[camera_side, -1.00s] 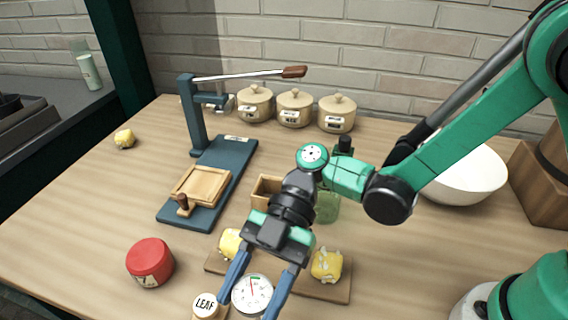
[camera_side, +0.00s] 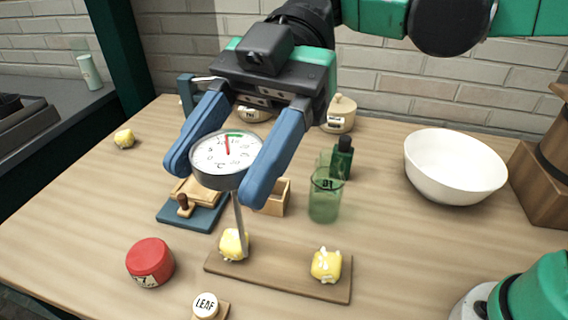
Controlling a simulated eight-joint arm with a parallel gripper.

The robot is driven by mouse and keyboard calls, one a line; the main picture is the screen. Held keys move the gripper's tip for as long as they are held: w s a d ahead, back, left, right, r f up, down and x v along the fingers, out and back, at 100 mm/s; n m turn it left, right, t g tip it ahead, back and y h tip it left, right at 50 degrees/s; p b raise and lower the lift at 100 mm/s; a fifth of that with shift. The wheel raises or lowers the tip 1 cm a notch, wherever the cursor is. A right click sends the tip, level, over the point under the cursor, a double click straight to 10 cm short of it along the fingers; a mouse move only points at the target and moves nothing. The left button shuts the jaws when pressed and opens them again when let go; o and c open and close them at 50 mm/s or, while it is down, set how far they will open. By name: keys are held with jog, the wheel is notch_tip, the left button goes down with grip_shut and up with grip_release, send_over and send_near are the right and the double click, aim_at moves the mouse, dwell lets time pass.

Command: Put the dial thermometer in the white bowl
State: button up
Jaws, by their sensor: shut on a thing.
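The dial thermometer (camera_side: 225,155) has a round white face with a red needle and a thin metal stem pointing down. My gripper (camera_side: 222,165) is shut on the dial, one blue finger on each side. The thermometer hangs above the table, its stem passing in front of a yellow lump on the wooden board. The white bowl (camera_side: 455,168) stands at the right back of the table, apart from my gripper. The inside that shows is empty.
A wooden board (camera_side: 290,283) bears two yellow lumps. A green glass (camera_side: 325,198) and dark green bottle (camera_side: 342,158) stand between gripper and bowl. A red tin (camera_side: 150,262) and a LEAF-marked stamp (camera_side: 206,305) are at front left. A wooden block (camera_side: 545,170) stands right of the bowl.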

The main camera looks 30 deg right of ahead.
jog(key=shift+r, duration=0.6)
